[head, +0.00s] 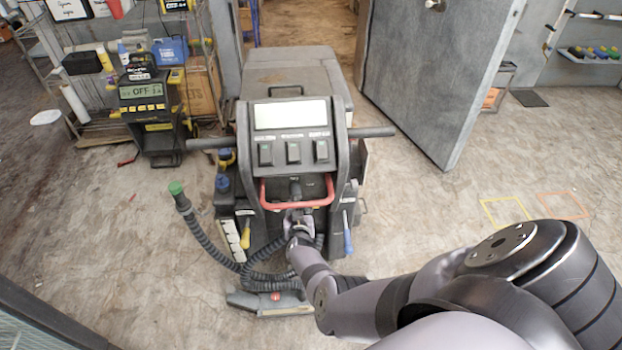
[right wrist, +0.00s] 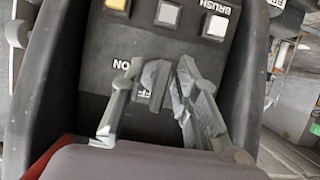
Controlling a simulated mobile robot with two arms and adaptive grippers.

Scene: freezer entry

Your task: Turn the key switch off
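The key switch (right wrist: 156,82) is a grey key head on the dark panel of a floor scrubber (head: 296,75). In the right wrist view an upside-down ON label (right wrist: 121,65) and a partly covered OFF label are beside it. My right gripper (right wrist: 158,72) has its two grey fingers apart, one on each side of the key. I see narrow gaps, but cannot tell if either finger touches. In the head view my right gripper (head: 298,213) reaches in below the red handle (head: 298,205). My left gripper is not in view.
Three rocker switches (head: 293,152) and a pale display (head: 290,114) sit above the key. Black hoses (head: 215,248) hang at the scrubber's left. A battery charger (head: 148,95) stands by a shelf at left. A grey door (head: 435,70) stands open behind right.

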